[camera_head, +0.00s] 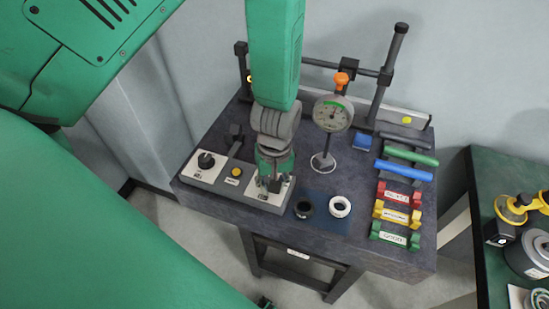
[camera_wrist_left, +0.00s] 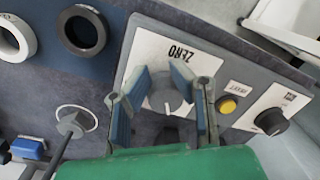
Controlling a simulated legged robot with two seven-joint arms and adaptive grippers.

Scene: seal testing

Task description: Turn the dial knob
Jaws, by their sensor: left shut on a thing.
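A grey control panel (camera_head: 222,177) lies at the front left of the dark bench. Its white ZERO plate (camera_wrist_left: 152,48) carries a grey dial knob (camera_wrist_left: 166,99). My left gripper (camera_head: 274,182) reaches down over the panel's right end. In the left wrist view its blue-padded fingers (camera_wrist_left: 164,88) stand on either side of the grey knob and are shut on it. The gripper hides most of this knob in the head view. A black knob (camera_head: 206,160) sits at the panel's other end, with a yellow button (camera_head: 236,171) between them. My right gripper is not in view.
A dial gauge (camera_head: 332,114) on a stand is behind and right of my gripper. A black ring (camera_head: 303,208) and a white ring (camera_head: 340,206) lie on a blue mat close by. Coloured labelled blocks (camera_head: 399,193) line the bench's right side.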

